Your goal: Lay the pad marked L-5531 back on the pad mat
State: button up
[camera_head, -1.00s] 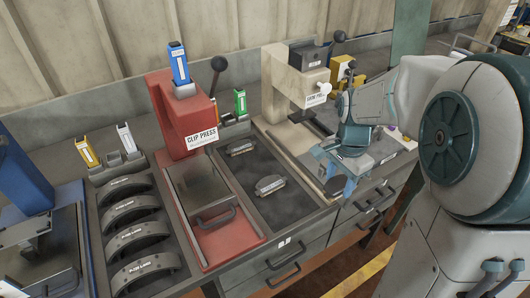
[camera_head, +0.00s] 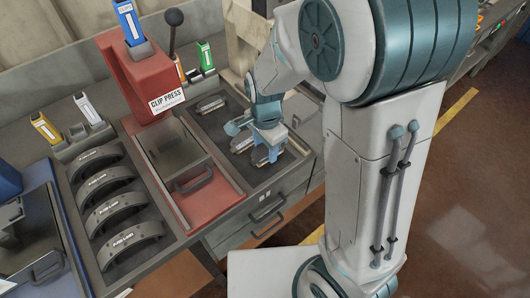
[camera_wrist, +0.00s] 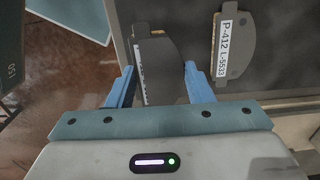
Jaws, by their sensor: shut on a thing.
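My gripper (camera_head: 262,147) is over the near part of the dark pad mat (camera_head: 222,124). In the wrist view my gripper (camera_wrist: 161,85) is shut on a grey brake pad (camera_wrist: 165,68), its white label strongly foreshortened and unreadable. The held pad also shows below the fingers in the head view (camera_head: 261,157). I cannot tell whether it touches the mat. Beside it lies another pad (camera_head: 242,144), reading P-412 L-5533 in the wrist view (camera_wrist: 234,48). A further pad (camera_head: 210,104) lies at the mat's far end.
The red clip press (camera_head: 140,85) stands left of the mat, with its handled tray in front. Several curved brake shoes (camera_head: 115,210) lie in a rack further left. Drawers (camera_head: 265,215) are below the mat. My arm hides the bench to the right.

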aim_at(266, 150)
jog(key=shift+f, duration=1.8)
jog(key=shift+f, duration=0.2)
jog(key=o, duration=1.3)
jog(key=shift+r, duration=0.2)
